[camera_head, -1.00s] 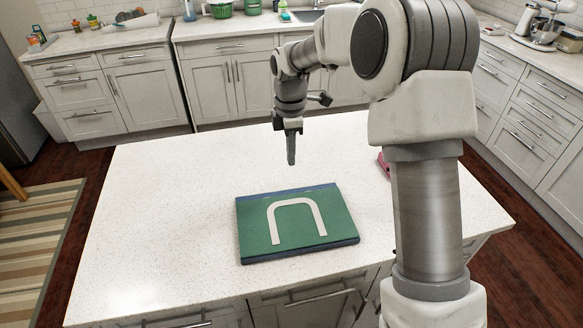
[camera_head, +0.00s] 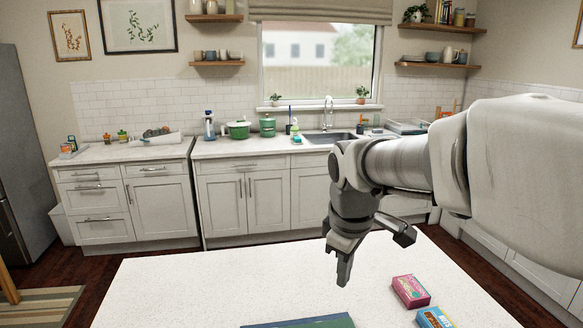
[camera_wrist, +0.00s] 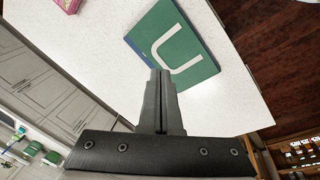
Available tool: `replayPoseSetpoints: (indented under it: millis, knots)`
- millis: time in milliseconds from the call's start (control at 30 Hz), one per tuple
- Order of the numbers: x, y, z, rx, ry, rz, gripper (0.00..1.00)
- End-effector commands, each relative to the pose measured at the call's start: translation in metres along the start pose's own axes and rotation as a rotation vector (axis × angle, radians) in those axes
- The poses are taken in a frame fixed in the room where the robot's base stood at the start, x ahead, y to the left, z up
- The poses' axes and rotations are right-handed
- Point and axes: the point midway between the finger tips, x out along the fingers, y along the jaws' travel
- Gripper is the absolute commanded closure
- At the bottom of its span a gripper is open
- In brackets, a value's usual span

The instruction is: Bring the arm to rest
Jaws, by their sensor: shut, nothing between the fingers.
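My gripper (camera_head: 345,268) hangs pointing down above the white island counter (camera_head: 180,290), right of the middle in the head view. Its fingers are together and hold nothing. In the wrist view my gripper (camera_wrist: 160,75) shows the two fingers side by side, with the counter beyond them. My arm reaches in from the right side of the head view, with its links across the right edge.
On the island lie a green board with a white arch (camera_wrist: 178,48), a pink box (camera_head: 410,291) and a blue box (camera_head: 434,318). The back counter (camera_head: 262,148) carries pots, bottles and a sink. Shelves (camera_head: 217,63) and a window are above.

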Motion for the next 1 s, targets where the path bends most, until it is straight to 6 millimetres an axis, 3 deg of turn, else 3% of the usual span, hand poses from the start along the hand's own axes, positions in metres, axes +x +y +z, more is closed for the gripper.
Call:
replayPoseSetpoints:
  millis: [100,300,600,800,1000]
  knots:
    - [-0.019,-0.014,0.026,0.154,0.032,0.037,1.0]
    - [-0.037,-0.04,0.065,0.412,0.095,0.08,1.0]
    - [-0.045,-0.081,0.115,0.775,0.21,0.106,1.0]
    - [-0.042,-0.096,0.131,0.911,0.258,0.105,1.0]
    - [-0.041,-0.099,0.134,0.936,0.266,0.103,1.0]
